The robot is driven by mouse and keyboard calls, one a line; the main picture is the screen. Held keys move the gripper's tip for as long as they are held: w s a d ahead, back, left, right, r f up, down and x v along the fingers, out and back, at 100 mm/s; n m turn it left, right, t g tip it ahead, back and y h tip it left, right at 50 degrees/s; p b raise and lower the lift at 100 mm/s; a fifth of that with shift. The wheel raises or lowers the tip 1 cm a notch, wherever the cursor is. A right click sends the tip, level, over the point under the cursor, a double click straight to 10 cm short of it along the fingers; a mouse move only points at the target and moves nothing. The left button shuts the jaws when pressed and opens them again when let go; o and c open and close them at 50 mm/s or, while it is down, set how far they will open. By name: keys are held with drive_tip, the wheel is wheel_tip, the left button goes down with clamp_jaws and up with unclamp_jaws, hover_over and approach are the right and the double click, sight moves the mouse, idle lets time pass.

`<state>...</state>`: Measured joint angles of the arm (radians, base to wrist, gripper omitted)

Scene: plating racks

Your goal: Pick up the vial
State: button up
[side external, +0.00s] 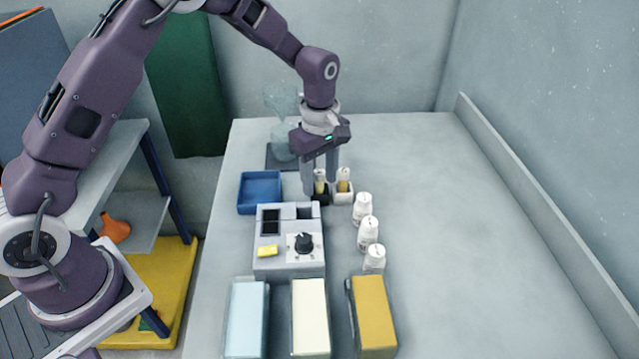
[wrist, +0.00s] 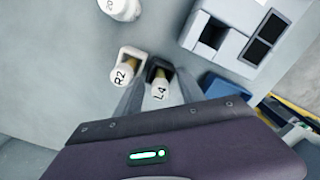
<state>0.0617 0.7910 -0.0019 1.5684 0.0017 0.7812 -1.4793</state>
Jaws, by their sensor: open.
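Two vials with white caps and amber bodies stand in small separate holders. The vial marked L4 (wrist: 159,90) is in a black holder (wrist: 158,65); it also shows in the side view (side external: 320,184). The vial marked R2 (wrist: 122,74) is in a white holder (wrist: 131,52), just right of the black one in the side view (side external: 344,197). My gripper (side external: 320,183) is open and lowered, pointing down, with its grey fingers on either side of the L4 vial. I cannot tell whether either finger touches it.
A grey device with a dark knob (side external: 304,243) stands in front, with a blue tray (side external: 260,192) behind it. Three white bottles (side external: 368,232) line up to the right. Blue, cream and ochre boxes (side external: 374,312) stand in front. The table's right side is clear.

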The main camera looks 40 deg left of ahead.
sight(319, 171)
clamp_jaws()
drive_tip(key=shift+r, duration=0.1)
wheel_tip(319, 171, up, 10)
drive_tip(key=shift+f, duration=0.1)
idle(0.4)
drive_tip(key=s+d, duration=0.3)
drive_tip(key=s, duration=0.5)
drive_tip(key=shift+s+d, duration=0.25)
